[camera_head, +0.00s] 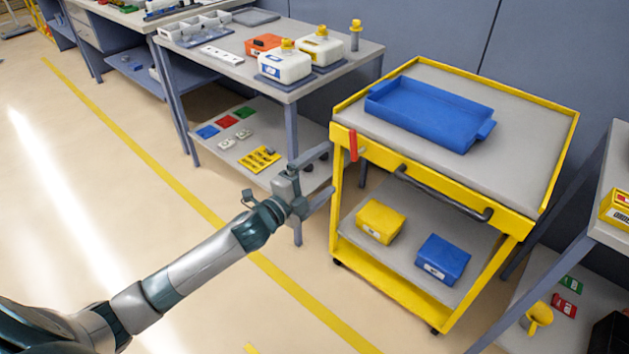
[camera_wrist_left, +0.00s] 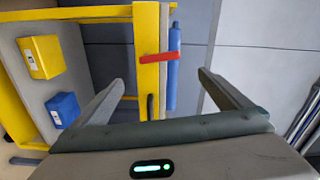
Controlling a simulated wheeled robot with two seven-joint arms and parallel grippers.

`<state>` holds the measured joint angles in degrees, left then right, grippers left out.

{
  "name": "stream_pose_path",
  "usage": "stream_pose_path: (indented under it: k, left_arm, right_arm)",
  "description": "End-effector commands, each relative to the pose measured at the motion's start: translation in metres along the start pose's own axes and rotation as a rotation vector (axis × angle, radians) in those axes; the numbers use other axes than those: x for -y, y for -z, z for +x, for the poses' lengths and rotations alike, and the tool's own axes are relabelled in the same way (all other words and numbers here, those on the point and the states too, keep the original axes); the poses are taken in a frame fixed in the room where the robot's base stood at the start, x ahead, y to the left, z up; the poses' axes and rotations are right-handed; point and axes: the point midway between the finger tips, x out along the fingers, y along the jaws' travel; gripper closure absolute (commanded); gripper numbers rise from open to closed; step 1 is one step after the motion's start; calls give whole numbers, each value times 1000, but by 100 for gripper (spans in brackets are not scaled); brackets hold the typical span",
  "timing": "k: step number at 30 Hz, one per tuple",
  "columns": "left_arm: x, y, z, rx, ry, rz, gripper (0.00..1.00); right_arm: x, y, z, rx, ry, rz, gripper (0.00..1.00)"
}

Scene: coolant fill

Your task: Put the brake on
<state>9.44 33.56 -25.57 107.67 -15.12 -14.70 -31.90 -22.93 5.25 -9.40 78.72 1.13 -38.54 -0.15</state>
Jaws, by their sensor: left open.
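A yellow cart (camera_head: 436,288) stands right of centre in the head view. A short red lever (camera_head: 353,145), which looks like the brake, stands upright at the cart's near left corner, just below the top. In the left wrist view the cart appears turned on its side, and the red lever (camera_wrist_left: 158,57) lies across a yellow bar. My left gripper (camera_head: 328,172) is open and empty, just left of the cart's corner and slightly below the lever. In the left wrist view the lever shows beyond and between my open fingers (camera_wrist_left: 160,78), apart from them. My right gripper is out of view.
A blue tray (camera_head: 430,112) sits on the cart's top, and a dark push handle (camera_head: 440,195) runs along its front. Yellow (camera_head: 380,221) and blue (camera_head: 442,259) bins stand on its lower shelf. A table with white jugs (camera_head: 285,64) stands behind left. Floor in front is clear.

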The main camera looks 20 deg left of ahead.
Motion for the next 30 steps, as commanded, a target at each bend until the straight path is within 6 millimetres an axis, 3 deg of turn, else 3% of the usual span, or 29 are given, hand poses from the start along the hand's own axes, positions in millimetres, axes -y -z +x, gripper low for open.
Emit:
stream_pose_path:
  k: [3,9,26,30]
  left_arm:
    - [-1,0,-17,0,0,1,3]
    - [0,0,-30,0,1,2,3]
    - [0,0,-31,0,0,0,3]
    - [-12,-4,-32,16,-17,-32,3]
  right_arm:
    - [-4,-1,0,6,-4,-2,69]
    - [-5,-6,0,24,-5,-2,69]
    - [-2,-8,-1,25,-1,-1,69]
    - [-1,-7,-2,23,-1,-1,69]
